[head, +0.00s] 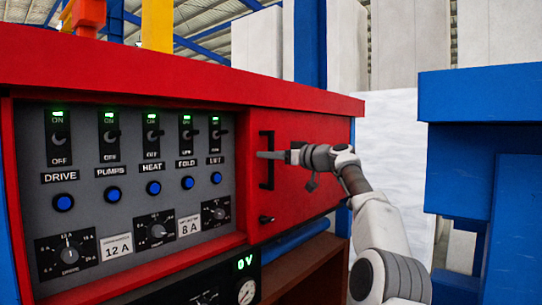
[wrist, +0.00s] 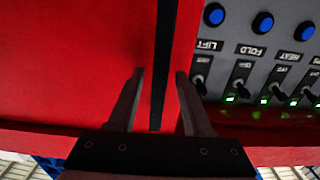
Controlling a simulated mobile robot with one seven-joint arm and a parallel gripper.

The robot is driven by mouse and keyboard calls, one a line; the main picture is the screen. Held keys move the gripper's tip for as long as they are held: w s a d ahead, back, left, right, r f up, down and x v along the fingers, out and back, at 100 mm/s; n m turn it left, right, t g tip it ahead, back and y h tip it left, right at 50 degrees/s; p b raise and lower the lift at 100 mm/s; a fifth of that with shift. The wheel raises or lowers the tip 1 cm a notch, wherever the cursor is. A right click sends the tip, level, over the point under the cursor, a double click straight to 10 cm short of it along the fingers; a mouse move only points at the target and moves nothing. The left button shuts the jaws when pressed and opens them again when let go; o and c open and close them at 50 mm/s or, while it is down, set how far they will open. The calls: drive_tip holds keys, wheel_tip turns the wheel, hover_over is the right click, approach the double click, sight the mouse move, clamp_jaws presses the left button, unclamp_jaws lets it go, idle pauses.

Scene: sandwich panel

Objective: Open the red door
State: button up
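The red door (head: 303,128) is at the right of the red control cabinet and looks shut. Its black vertical bar handle (head: 267,178) is near the door's left edge. In the wrist view, which is upside down, the handle (wrist: 168,50) runs as a dark bar between my two fingers. My gripper (head: 268,155) reaches in from the right at the handle's upper half. In the wrist view my gripper (wrist: 160,73) is open, with gaps between the handle and both fingers.
Left of the door is a grey panel (head: 90,130) with several switches, blue buttons and dials. A red top (head: 180,75) overhangs it. An open brown shelf (head: 310,265) and a blue roll (head: 295,241) are below. A blue frame (head: 480,95) stands at the right.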

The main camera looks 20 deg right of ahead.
drive_tip(key=shift+f, duration=0.1)
drive_tip(key=b+v, duration=0.5)
drive_tip(key=v, duration=0.2)
drive_tip(key=shift+s+d, duration=0.15)
drive_tip(key=shift+s, duration=0.05)
idle(0.4)
